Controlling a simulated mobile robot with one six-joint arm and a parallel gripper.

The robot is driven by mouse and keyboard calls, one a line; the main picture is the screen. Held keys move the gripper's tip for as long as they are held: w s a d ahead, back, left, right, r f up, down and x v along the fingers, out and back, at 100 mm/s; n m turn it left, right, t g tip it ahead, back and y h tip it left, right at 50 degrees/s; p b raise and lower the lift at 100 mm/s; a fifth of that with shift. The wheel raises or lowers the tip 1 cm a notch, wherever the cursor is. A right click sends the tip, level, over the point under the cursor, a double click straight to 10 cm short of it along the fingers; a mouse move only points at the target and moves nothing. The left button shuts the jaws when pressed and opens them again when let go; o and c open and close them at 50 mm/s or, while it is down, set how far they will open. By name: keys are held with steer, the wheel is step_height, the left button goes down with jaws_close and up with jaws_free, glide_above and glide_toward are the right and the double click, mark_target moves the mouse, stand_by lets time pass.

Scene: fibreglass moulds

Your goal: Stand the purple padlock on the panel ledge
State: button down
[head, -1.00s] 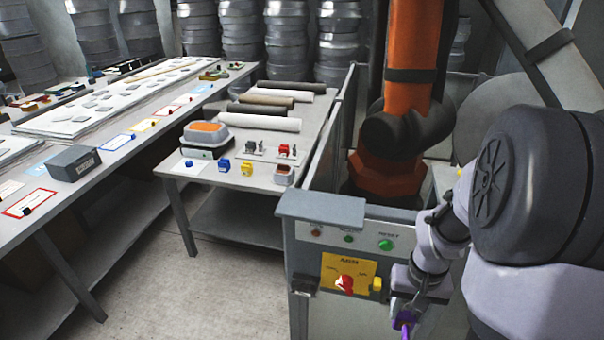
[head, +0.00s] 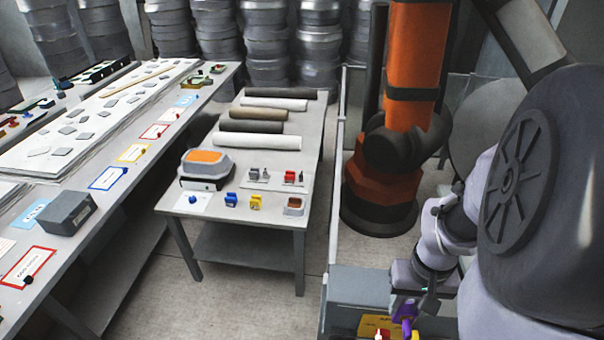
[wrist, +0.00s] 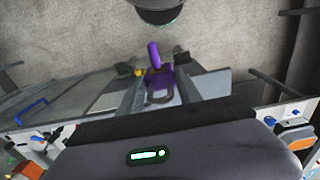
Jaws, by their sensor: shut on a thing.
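The purple padlock (wrist: 160,78) is held between the fingers of my gripper (wrist: 154,66) in the wrist view. Its grey shackle points toward the camera, and a purple part sticks out on the far side. In the head view my gripper (head: 404,312) is at the lower right, with the padlock (head: 406,327) partly visible near the bottom edge. The grey panel ledge (head: 362,286) is at the bottom, just left of my gripper. The padlock appears apart from the ledge, though the height between them is hard to judge.
A yellow plate (head: 372,325) with a red knob is on the panel below the ledge, cut off by the frame. An orange robot arm (head: 385,190) stands behind a fence. A table (head: 240,222) with padlocks and rolls and a long bench (head: 120,195) stand left; floor between is clear.

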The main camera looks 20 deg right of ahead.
steer(key=shift+w+d+f+p, duration=0.1)
steer(key=shift+w+f, duration=0.7)
steer(key=shift+w, duration=1.15)
steer(key=shift+w+d+f+p, duration=0.15)
steer(key=shift+w+f, duration=0.6)
steer(key=shift+w, duration=1.25)
steer(key=shift+w+f+p, duration=0.1)
steer(key=shift+w+f, duration=0.7)
steer(key=shift+w, duration=1.15)
steer(key=shift+f, duration=0.1)
steer(key=shift+f, duration=0.15)
steer(key=c, duration=0.8)
jaws_free()
steer(key=shift+r, duration=0.2)
